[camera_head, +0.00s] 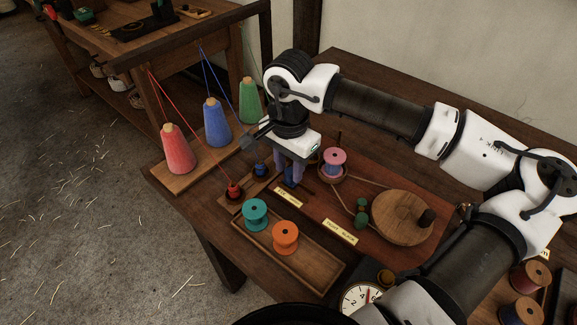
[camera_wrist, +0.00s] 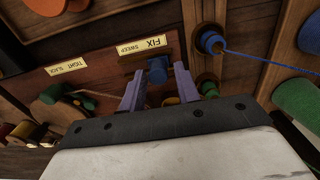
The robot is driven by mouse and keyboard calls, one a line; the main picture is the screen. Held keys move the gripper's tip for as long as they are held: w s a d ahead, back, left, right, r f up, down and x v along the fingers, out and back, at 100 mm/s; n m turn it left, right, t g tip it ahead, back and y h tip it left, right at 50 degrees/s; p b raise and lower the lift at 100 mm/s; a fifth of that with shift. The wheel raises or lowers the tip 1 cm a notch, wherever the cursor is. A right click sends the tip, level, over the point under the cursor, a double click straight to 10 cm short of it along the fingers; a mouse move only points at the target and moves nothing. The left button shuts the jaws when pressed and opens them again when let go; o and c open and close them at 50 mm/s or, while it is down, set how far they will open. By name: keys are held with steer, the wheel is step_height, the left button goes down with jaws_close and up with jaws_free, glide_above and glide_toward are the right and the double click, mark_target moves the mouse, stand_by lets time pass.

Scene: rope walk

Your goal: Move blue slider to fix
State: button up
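The blue slider (camera_wrist: 157,71) is a small blue block on the reddish-brown board, beside a pale label (camera_wrist: 143,46) reading FIX and SWEEP. In the head view, the slider (camera_head: 291,177) is partly hidden by my purple fingers, and the label (camera_head: 288,196) lies in front of it. My gripper (camera_wrist: 157,76) is open, its fingertips on either side of the slider with a small gap visible at each side. In the head view, my gripper (camera_head: 290,170) points down at the board. Whether a fingertip touches the slider is unclear.
A blue knob (camera_wrist: 210,42) with blue thread and a green knob (camera_wrist: 208,88) stand close beside my gripper. A pink spool (camera_head: 334,158) and round wooden wheel (camera_head: 402,217) stand to the right. Teal (camera_head: 256,212) and orange (camera_head: 285,235) spools sit in a front tray.

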steer(key=shift+r+p, duration=1.15)
steer(key=shift+r, duration=1.8)
